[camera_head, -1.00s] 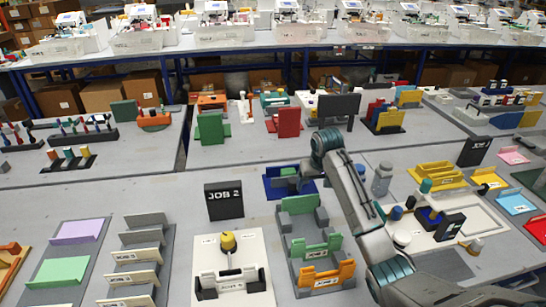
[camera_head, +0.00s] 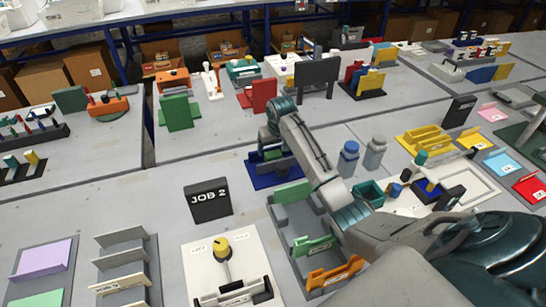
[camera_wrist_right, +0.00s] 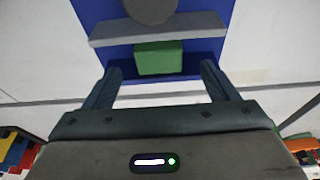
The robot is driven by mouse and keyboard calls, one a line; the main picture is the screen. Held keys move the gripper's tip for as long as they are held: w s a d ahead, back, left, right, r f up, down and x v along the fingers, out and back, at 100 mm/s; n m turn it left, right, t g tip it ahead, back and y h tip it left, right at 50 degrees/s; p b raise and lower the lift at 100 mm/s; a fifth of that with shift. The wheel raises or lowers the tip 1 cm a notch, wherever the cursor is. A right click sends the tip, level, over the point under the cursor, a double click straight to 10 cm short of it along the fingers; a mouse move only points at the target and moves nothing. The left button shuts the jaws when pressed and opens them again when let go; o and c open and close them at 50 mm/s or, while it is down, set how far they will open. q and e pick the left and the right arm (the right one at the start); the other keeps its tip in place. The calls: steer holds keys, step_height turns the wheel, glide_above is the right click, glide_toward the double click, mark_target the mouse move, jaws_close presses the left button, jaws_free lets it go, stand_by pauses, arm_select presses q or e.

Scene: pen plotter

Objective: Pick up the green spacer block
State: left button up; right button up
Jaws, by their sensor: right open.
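The green spacer block (camera_wrist_right: 158,57) lies in the blue tray (camera_wrist_right: 105,42), against a grey bar (camera_wrist_right: 110,34) in the right wrist view. My right gripper (camera_wrist_right: 161,68) is open, and its two fingertips are on either side of the block's near end, apart from it. In the head view my right gripper (camera_head: 271,153) points down at the blue tray (camera_head: 262,181) and hides much of it. Contact or height above the tray cannot be told. My left gripper is not in view.
A grey fixture with green and orange holders (camera_head: 335,275) stands just in front of the tray. A black JOB 2 sign (camera_head: 208,200) is to its left. Blue (camera_head: 348,158) and grey (camera_head: 375,153) bottles stand to the right.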

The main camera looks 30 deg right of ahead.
mark_target(274, 154)
steer(key=p+x, duration=0.1)
steer(key=x, duration=0.3)
steer(key=shift+f, duration=0.25)
steer(key=shift+w+d+f, duration=0.1)
steer(key=shift+f, duration=0.35)
steer(key=c, duration=1.1)
